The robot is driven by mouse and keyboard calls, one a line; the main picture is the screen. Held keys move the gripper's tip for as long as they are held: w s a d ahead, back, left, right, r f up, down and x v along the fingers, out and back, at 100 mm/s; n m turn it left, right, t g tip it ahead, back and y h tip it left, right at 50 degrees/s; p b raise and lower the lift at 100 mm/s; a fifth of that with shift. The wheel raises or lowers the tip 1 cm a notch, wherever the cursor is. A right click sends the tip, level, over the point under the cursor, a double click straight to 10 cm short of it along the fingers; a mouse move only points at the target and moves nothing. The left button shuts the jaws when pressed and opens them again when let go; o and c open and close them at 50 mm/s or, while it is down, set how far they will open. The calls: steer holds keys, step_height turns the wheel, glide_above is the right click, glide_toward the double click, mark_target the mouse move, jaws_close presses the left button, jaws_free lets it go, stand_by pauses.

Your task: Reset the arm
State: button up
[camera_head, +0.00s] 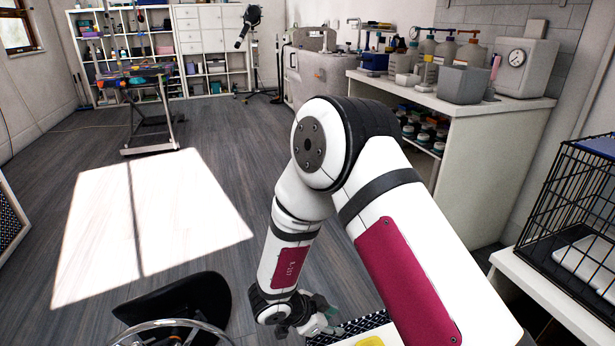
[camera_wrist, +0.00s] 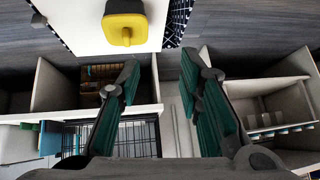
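My arm (camera_head: 400,240) is white with magenta panels and bends high at the elbow in the head view. Its forearm hangs down to my gripper (camera_head: 325,318), low in the middle of the picture. In the wrist view my gripper (camera_wrist: 160,68) shows two dark fingers with teal pads. They stand well apart with nothing between them. A yellow item (camera_wrist: 125,28) with a rounded knob lies on a white surface (camera_wrist: 85,30) beyond the left fingertip. A sliver of yellow (camera_head: 370,341) also shows at the bottom of the head view.
A white counter (camera_head: 505,108) with bottles and a grey bin (camera_head: 463,84) stands right. A black wire cage (camera_head: 580,200) sits on a low white stand. A grooming table (camera_head: 150,75) stands back left. Open shelf compartments (camera_wrist: 265,105) lie beneath my gripper. The middle floor is clear.

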steer(key=w+a+r+n+t+y, duration=0.1)
steer(key=w+a+r+y, duration=0.15)
steer(key=r, duration=0.25)
steer(key=w+a+r+n+t+y, duration=0.1)
steer(key=w+a+r+t+y, duration=0.1)
steer(key=w+r+y, duration=0.3)
step_height(320, 180, up, 15)
steer(key=s+a+n+y, duration=0.2)
steer(key=s+a+n, duration=0.1)
steer(key=n, duration=0.1)
steer(key=s+d+r+n+g+y, duration=0.1)
steer(key=s+d+r+n+g, duration=0.15)
steer(key=s+r, duration=0.4)
steer(key=s+d+r+n+g+y, duration=0.1)
steer(key=s+d+r+n, duration=0.2)
steer(key=s, duration=0.6)
steer(key=s+d+n+g+h, duration=0.1)
steer(key=s+d+g+h, duration=0.1)
steer(key=s+d, duration=0.7)
steer(key=s+d+n+g+h, duration=0.1)
steer(key=s+d+h, duration=0.3)
steer(key=s, duration=0.9)
step_height(320, 180, up, 31)
steer(key=d+t+y+p, duration=0.1)
steer(key=t+p, duration=0.2)
steer(key=p, duration=2.6)
steer(key=shift+d+t, duration=0.35)
